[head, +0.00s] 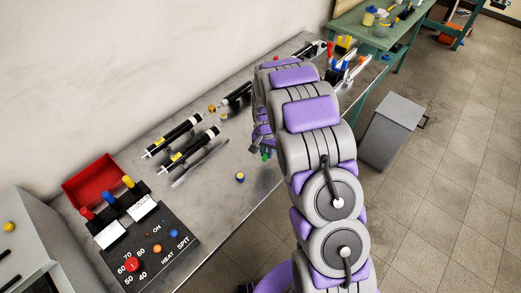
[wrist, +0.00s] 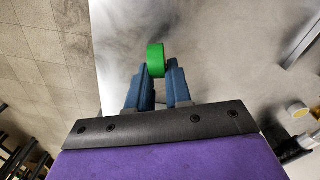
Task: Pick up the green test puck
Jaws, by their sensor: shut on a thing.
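The green test puck (wrist: 156,60) is a short bright green cylinder. In the wrist view it sits between the blue fingertips of my gripper (wrist: 159,74), which is shut on it. In the head view a small bit of green from the puck (head: 265,154) shows beside my arm, over the grey metal table (head: 235,205). My arm hides most of the gripper there. I cannot tell how far the puck is above the table.
A small blue and yellow puck (head: 240,177) stands left of my gripper. Black cylindrical tools (head: 175,135) lie further back. A red bin (head: 93,180) and a control box (head: 150,240) fill the table's left end. A grey bin (head: 392,132) stands on the floor at right.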

